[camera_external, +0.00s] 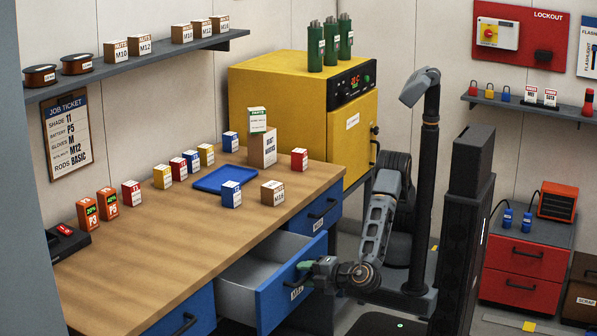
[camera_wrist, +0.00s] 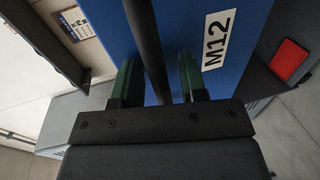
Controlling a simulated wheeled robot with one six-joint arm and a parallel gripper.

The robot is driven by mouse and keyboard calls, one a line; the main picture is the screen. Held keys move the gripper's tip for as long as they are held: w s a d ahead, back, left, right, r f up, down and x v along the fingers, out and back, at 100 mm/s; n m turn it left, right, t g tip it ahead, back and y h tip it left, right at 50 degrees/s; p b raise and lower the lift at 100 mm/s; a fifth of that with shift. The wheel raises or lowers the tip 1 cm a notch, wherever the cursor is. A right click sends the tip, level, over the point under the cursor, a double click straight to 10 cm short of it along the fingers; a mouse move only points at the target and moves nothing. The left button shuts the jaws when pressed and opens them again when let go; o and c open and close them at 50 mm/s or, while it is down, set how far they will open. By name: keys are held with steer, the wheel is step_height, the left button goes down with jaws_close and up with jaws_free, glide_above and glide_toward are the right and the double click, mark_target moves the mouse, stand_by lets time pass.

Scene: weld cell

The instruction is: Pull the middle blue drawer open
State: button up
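The middle blue drawer (camera_external: 279,295) stands well out from the workbench, with its pale grey inside showing. Its front bears a white M12 label, read in the wrist view (camera_wrist: 216,40). The dark bar handle (camera_wrist: 147,45) runs between the green fingers of my gripper (camera_wrist: 158,75). Blue drawer front shows between the bar and the right finger, so the fingers are around the handle and not clamped on it. In the external view my gripper (camera_external: 308,272) is at the drawer front, reaching in from the right; the handle is partly hidden there.
The wooden workbench (camera_external: 110,270) carries small boxes and a blue tray (camera_external: 200,185). Other blue drawers sit at left (camera_external: 185,318) and right (camera_external: 315,215), both shut. A yellow oven (camera_external: 265,95) stands behind. A red cabinet (camera_external: 525,262) stands at right.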

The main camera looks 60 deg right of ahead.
mark_target(315, 249)
steer(key=w+r+p+x, duration=0.1)
steer(key=r+p+x, duration=0.2)
steer(key=x, duration=1)
steer(key=v, duration=1.4)
steer(key=shift+f, duration=0.25)
steer(key=s+d+f+n+g+h, duration=0.1)
steer(key=d+f+n+g, duration=0.2)
steer(key=f, duration=0.2)
steer(key=w+d+m+g+h+p, duration=0.1)
steer(key=w+d+g, duration=0.1)
steer(key=d, duration=0.1)
steer(key=w+d+r+m+g+h, duration=0.1)
steer(key=d+g, duration=0.1)
steer(key=d, duration=0.2)
steer(key=w+d+m+g+h+p, duration=0.1)
steer(key=w+d+g, duration=0.1)
steer(key=d, duration=0.2)
steer(key=shift+w+r+p, duration=0.35)
steer(key=shift+r, duration=0.05)
steer(key=w+d+r+m+g+y+p, duration=0.1)
steer(key=w+d+r+m+g+p, duration=0.1)
steer(key=d, duration=0.5)
steer(key=w+d+r+m+g+y+p, duration=0.1)
steer(key=w+d+r+m+g+p, duration=0.1)
steer(key=d+r+m, duration=0.4)
steer(key=shift+w+d+g+y+p, duration=0.3)
steer(key=shift+w+d+g, duration=0.45)
steer(key=shift+w, duration=0.5)
steer(key=shift+r, duration=0.15)
